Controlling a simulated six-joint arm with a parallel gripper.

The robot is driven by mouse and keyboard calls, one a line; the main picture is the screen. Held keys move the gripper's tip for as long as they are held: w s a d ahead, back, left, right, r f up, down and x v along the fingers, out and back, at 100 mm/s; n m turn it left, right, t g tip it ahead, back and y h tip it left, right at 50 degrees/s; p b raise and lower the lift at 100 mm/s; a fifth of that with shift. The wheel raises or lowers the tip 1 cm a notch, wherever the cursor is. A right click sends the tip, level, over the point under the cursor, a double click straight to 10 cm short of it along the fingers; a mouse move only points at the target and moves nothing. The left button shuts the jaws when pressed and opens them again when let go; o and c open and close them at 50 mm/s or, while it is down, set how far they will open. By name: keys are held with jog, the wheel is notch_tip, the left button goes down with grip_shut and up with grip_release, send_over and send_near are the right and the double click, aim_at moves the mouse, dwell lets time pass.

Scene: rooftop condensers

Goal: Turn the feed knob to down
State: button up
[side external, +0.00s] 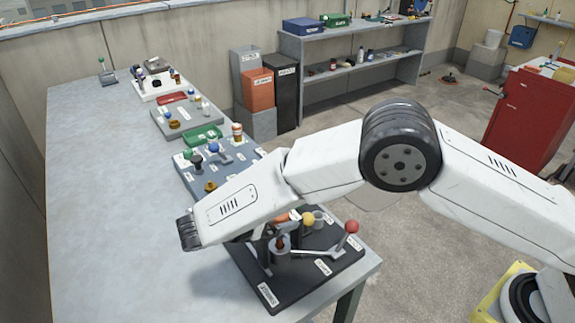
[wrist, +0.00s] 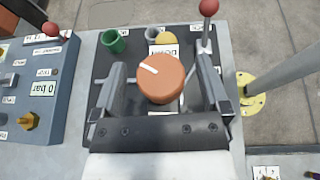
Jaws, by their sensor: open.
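An orange round knob (wrist: 160,78) with a white pointer line stands on a dark panel (wrist: 103,72). In the wrist view, the line points to the upper left. My gripper (wrist: 162,82) is open, with one finger on each side of the knob; I cannot tell if either finger touches it. A white label (wrist: 165,50) just beyond the knob is partly hidden and too small to read. In the side external view, my gripper (side external: 270,243) is low over the dark panel (side external: 318,272) at the bench's near end, and my arm hides part of it.
A red-ball lever (wrist: 208,8) rises right of the knob. A blue-grey panel (wrist: 50,105) with a yellow knob (wrist: 28,121) lies left. The bench (side external: 95,200) is clear along its left side.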

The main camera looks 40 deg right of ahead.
jog(key=v, duration=0.7)
jog(key=shift+a, duration=0.15)
dwell(0.4)
jog(key=shift+w+d+r+g+y, duration=0.15)
jog(key=shift+d+g+y, duration=0.1)
jog(key=shift+d+y, duration=0.3)
jog(key=shift+w+d+r+g+y, duration=0.15)
jog(key=shift+w+d+g+y, duration=0.1)
jog(key=shift+d+y, duration=0.3)
jog(key=d+y, duration=0.1)
jog(key=y, duration=0.1)
jog(key=d+r+m+g+y, duration=0.1)
jog(key=shift+d+y, duration=0.2)
jog(key=shift+y, duration=0.2)
jog(key=shift+d+r+m+y, duration=0.25)
jog(key=shift+r+m+y, duration=0.1)
jog(key=shift+y, duration=0.45)
jog(key=r+y, duration=0.1)
jog(key=d+r+m+y, duration=0.1)
jog(key=y, duration=0.1)
jog(key=r+m+y, duration=0.1)
jog(key=shift+s+d+t+y, duration=0.2)
jog(key=shift+d+t+y, duration=0.1)
jog(key=shift+d, duration=0.05)
jog(key=shift+d+r+m+y, duration=0.2)
jog(key=shift+r+m+y, duration=0.25)
jog(key=shift+y, duration=0.15)
jog(key=shift+f, duration=0.1)
